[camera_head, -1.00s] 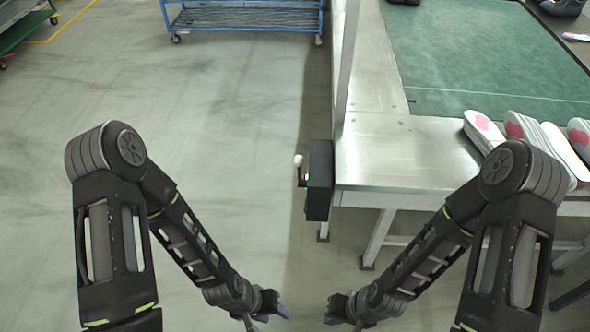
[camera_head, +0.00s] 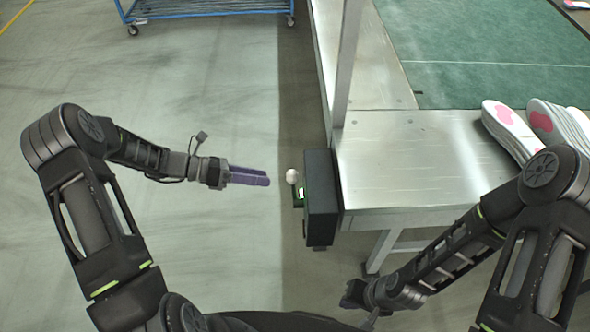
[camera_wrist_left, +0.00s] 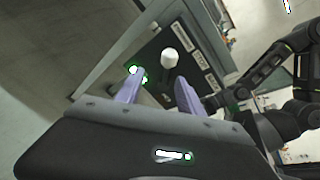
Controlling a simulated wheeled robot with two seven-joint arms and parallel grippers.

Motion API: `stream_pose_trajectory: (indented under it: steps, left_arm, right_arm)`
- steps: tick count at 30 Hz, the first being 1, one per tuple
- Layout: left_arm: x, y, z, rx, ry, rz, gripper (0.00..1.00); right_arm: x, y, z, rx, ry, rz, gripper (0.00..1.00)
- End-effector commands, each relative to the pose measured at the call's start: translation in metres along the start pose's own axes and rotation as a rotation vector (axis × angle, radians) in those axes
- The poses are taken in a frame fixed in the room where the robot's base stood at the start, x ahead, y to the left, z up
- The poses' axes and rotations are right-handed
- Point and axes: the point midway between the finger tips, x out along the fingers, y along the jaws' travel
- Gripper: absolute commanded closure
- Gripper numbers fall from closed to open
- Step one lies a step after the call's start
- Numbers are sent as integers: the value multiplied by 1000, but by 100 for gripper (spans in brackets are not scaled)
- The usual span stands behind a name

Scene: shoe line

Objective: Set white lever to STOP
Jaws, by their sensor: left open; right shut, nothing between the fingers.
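The white lever knob (camera_head: 292,176) stands on the left face of a black control box (camera_head: 321,198) at the table's corner. My left gripper (camera_head: 268,180), with purple fingers, points right at the knob, a short gap to its left. In the left wrist view the open fingers (camera_wrist_left: 158,84) have the white knob (camera_wrist_left: 170,57) just beyond their tips, roughly in line with the gap between them. Pale labels (camera_wrist_left: 196,60) sit beside the lever slot, too small to read. My right gripper (camera_head: 356,297) is low, below the table edge, away from the lever; its fingers barely show.
The metal table (camera_head: 420,165) lies right of the box, with a green mat (camera_head: 480,70) and several shoe soles (camera_head: 512,128). A metal post (camera_head: 346,60) rises behind the box. A blue trolley (camera_head: 205,8) stands at the back. The floor left of the box is clear.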

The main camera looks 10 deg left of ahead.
Motion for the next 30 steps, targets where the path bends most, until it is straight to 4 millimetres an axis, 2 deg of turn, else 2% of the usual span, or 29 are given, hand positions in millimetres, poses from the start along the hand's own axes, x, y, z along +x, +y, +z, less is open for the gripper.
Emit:
stream_pose_trajectory:
  steps: [2,16,20,30]
  left_arm:
    - [0,-9,3,-57,-14,-35,55]
    - [7,-10,2,-76,-9,-37,55]
    - [20,-10,2,-77,-9,-39,55]
    - [70,-12,2,-76,-9,-37,55]
  right_arm:
    - [0,0,0,0,-1,0,100]
    - [0,0,0,0,0,0,100]
    - [0,0,0,0,0,0,100]
    - [0,0,0,0,0,0,100]
